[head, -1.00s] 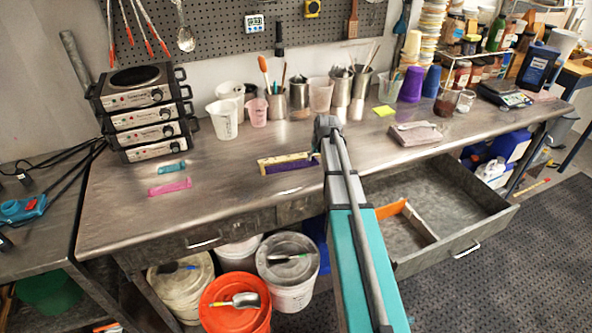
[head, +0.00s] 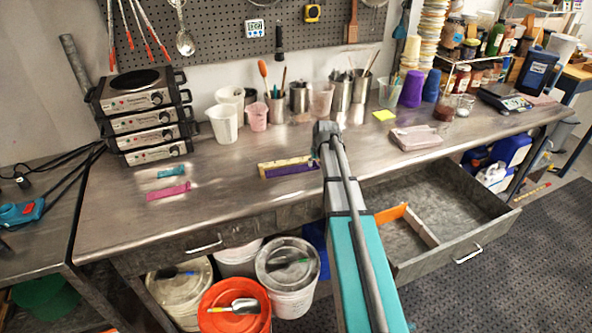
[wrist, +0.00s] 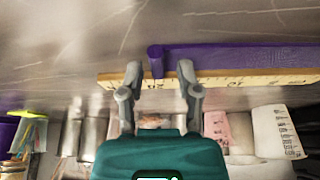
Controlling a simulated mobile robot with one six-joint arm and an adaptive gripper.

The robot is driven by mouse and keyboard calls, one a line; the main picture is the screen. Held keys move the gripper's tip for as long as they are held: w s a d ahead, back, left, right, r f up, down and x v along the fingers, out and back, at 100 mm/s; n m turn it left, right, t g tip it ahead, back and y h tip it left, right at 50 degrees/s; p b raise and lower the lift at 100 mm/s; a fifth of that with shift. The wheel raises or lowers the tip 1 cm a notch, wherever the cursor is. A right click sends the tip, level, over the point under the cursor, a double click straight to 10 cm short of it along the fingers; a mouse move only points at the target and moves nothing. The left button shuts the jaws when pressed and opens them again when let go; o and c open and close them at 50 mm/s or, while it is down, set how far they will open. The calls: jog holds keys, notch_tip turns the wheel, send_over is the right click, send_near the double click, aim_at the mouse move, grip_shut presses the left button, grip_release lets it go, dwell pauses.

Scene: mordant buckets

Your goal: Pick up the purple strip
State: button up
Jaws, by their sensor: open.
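The purple strip (head: 290,170) lies on the steel bench along the front side of a wooden ruler (head: 272,164). In the wrist view the purple strip (wrist: 235,55) runs from the middle to the right edge, with a rolled or thicker end at its left. It lies against the ruler (wrist: 255,78). My gripper (wrist: 159,70) is open, its two fingers apart on either side of the strip's left end in that picture. Whether the fingers touch the strip or bench, I cannot tell. In the head view my arm mostly hides the gripper.
A pink strip (head: 168,190) and a teal strip (head: 171,172) lie to the left on the bench. Cups and tool pots (head: 299,97) stand behind the ruler. An open drawer (head: 455,228) juts out at the right. Lidded buckets (head: 287,262) stand below the bench.

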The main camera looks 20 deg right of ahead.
jog(key=c, duration=0.4)
grip_shut()
jog(key=shift+r, duration=0.15)
notch_tip(320, 180, up, 2)
jog(key=p, duration=0.2)
jog(key=shift+r+p, duration=0.1)
jog(key=shift+p, duration=0.2)
jog(key=s+d+r+p, duration=0.3)
jog(key=s+r+p, duration=0.7)
jog(key=s, duration=0.3)
jog(key=shift+s+d+r, duration=0.15)
jog(key=shift+s+r, duration=0.1)
jog(key=shift+s, duration=0.05)
